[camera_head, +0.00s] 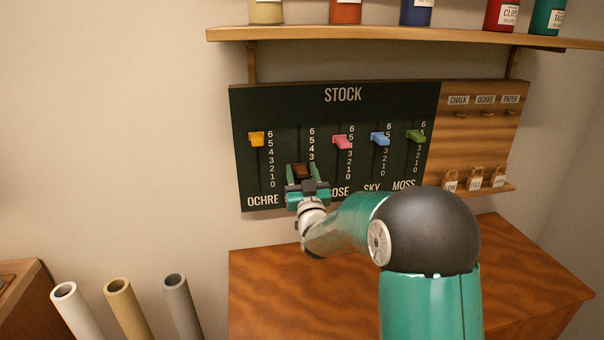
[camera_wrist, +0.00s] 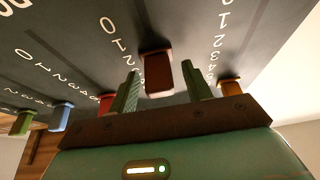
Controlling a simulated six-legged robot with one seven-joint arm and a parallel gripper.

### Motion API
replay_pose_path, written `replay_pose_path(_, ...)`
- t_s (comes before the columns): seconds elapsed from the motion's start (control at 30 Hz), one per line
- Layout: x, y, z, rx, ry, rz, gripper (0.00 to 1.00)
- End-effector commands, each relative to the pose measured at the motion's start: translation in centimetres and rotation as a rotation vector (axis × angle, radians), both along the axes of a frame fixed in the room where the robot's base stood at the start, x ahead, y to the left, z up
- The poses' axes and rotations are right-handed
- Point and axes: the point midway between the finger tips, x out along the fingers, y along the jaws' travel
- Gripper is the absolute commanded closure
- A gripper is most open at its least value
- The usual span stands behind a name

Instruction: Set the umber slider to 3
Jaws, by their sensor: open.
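The umber slider (camera_head: 302,171) is a dark brown knob in the second slot from the left on the dark STOCK board (camera_head: 343,112). In the head view it sits just below the printed 3; the lower numbers and its name are hidden by my gripper (camera_head: 305,181). In the wrist view the brown knob (camera_wrist: 157,74) lies between the two green fingers of my gripper (camera_wrist: 161,80), with a gap on both sides. My gripper is open and holds nothing.
An ochre knob (camera_head: 257,139) is to the left; pink (camera_head: 342,142), blue (camera_head: 380,139) and green (camera_head: 416,136) knobs are to the right. A shelf with jars (camera_head: 400,34) is above. A wooden cabinet (camera_head: 262,285) stands below.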

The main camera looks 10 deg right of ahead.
Motion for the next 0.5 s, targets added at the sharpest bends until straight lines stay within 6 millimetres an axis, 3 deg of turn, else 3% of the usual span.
replay_pose_path(0.03, -0.01, 0.0, 0.01, 0.0, 0.0, 0.0, 0.51)
replay_pose_path(0.3, -0.04, 0.01, 0.01, 0.0, 0.0, 0.0, 1.0)
replay_pose_path(0.5, -0.05, 0.03, 0.82, 0.0, -0.003, 0.0, 1.0)
